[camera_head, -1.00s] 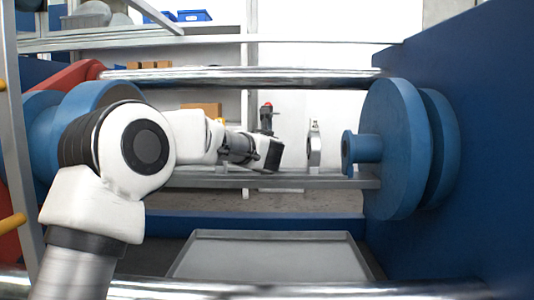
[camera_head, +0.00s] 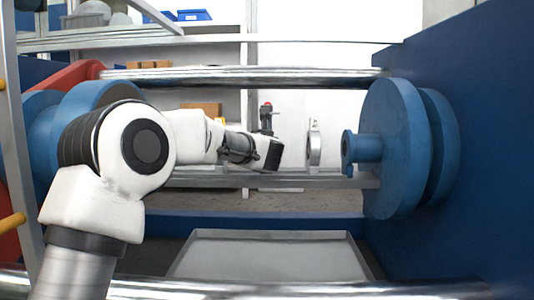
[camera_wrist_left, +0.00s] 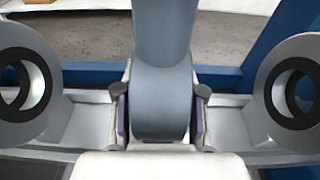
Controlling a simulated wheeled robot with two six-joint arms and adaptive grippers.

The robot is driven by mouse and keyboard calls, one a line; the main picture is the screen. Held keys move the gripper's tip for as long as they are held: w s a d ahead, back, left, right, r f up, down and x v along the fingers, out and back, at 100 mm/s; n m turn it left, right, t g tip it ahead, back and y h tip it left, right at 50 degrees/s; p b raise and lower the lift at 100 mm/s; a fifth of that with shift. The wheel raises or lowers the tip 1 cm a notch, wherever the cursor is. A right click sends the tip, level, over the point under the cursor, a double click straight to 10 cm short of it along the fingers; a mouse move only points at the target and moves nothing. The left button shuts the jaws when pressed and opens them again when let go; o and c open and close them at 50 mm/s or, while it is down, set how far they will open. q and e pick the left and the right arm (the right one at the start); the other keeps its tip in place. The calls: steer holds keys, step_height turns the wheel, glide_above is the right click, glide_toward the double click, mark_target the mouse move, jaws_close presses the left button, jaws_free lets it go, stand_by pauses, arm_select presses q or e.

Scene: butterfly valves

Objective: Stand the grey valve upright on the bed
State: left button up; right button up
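My left gripper (camera_head: 274,154) is over the metal bed (camera_head: 325,181) in the head view. In the left wrist view its two purple-padded fingers (camera_wrist_left: 160,118) flank the round grey body of the grey valve (camera_wrist_left: 162,90), with the pads against its sides. A wide grey neck runs from this body to the top of the picture. My right gripper is out of view.
Black-lined metal rings stand left (camera_wrist_left: 22,85) and right (camera_wrist_left: 290,88) of the valve in the wrist view. A blue flange (camera_head: 395,150) with a short stub is at the bed's right end. A chrome bar (camera_head: 240,76) crosses above; a grey tray (camera_head: 270,255) lies below.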

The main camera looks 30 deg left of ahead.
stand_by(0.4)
arm_select(q)
steer(key=o, duration=0.6)
steer(key=shift+c, duration=0.2)
steer(key=shift+f, duration=0.15)
steer(key=v, duration=1.2)
steer(key=shift+d, duration=0.1)
